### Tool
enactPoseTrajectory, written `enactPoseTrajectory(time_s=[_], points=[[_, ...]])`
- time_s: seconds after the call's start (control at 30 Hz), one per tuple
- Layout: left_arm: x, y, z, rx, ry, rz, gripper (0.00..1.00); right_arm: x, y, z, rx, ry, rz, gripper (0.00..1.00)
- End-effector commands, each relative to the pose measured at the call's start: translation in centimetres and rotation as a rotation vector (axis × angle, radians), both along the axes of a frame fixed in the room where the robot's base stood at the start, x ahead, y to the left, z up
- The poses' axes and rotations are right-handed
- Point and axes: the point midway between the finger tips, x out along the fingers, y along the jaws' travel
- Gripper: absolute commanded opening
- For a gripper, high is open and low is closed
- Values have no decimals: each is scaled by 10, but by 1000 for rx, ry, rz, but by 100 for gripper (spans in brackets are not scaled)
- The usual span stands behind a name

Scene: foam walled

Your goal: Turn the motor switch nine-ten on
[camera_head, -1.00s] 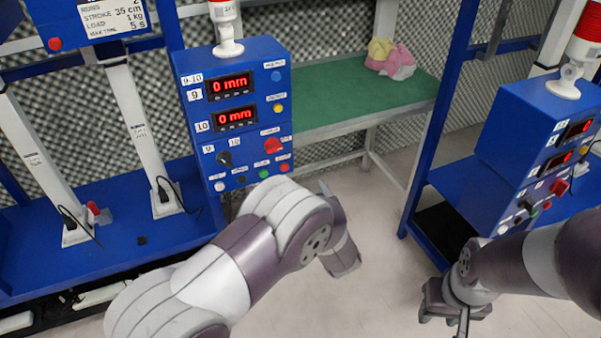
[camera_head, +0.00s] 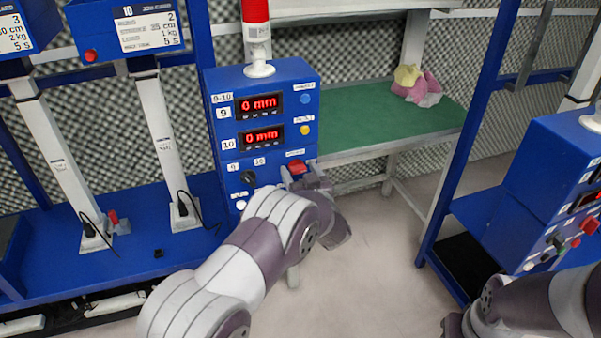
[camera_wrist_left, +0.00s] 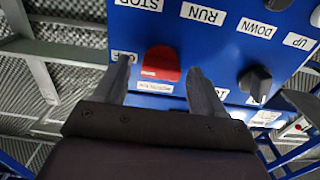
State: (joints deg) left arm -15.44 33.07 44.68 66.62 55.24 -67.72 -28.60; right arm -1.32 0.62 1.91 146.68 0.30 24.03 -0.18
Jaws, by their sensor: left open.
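The blue control box marked 9-10 (camera_head: 213,120) stands at the centre left in the head view. Its red switch (camera_head: 297,167), under a small label at the box's lower right, is partly covered by my left gripper (camera_head: 306,181). In the left wrist view the box appears upside down. There my left gripper (camera_wrist_left: 160,88) is open, with the red switch (camera_wrist_left: 161,64) showing between its fingertips; contact cannot be told. A black knob (camera_head: 248,177) sits left of the red switch; it also shows in the left wrist view (camera_wrist_left: 256,82). My right gripper is mostly cut off at the bottom edge.
A second blue box (camera_head: 553,185) with a red switch stands on the right. Behind is a green-topped table (camera_head: 370,120) with a pink and yellow cloth (camera_head: 418,87). Blue rig shelving (camera_head: 145,240) fills the left. Floor between the stands is clear.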

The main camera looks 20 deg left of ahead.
Motion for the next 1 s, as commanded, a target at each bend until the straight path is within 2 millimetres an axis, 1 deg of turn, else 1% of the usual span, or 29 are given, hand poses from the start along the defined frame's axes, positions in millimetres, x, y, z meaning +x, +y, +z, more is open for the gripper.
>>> enactPoseTrajectory(time_s=[0.1, 0.17, 0.2, 0.27, 0.3, 0.47, 0.67, 0.87, 1.0], points=[[0, 0, 0, 0, 0, 0, 70, 0, 0, 0, 0, 0, 0, 43], [0, 0, 0, 0, 0, 0, 51, 0, 0, 0, 0, 0, 0, 43], [0, 0, 0, 0, 0, 0, 38, 0, 0, 0, 0, 0, 0, 43], [0, 0, 0, 0, 0, 0, 18, 0, 0, 0, 0, 0, 0, 43], [0, 0, 0, 0, 0, 0, 14, 0, 0, 0, 0, 0, 0, 43], [0, 0, 0, -4, -3, 0, 14, 0, 0, -1, 0, 0, 0, 43], [-1, 0, -2, -45, -32, 0, 14, 0, 0, -6, 0, 0, 0, 43], [-1, 0, -3, -151, -104, 0, 14, 0, 0, -17, 0, 0, 0, 43], [-1, 1, -4, -255, -176, -1, 14, 0, 0, -28, 0, 0, 0, 43]])
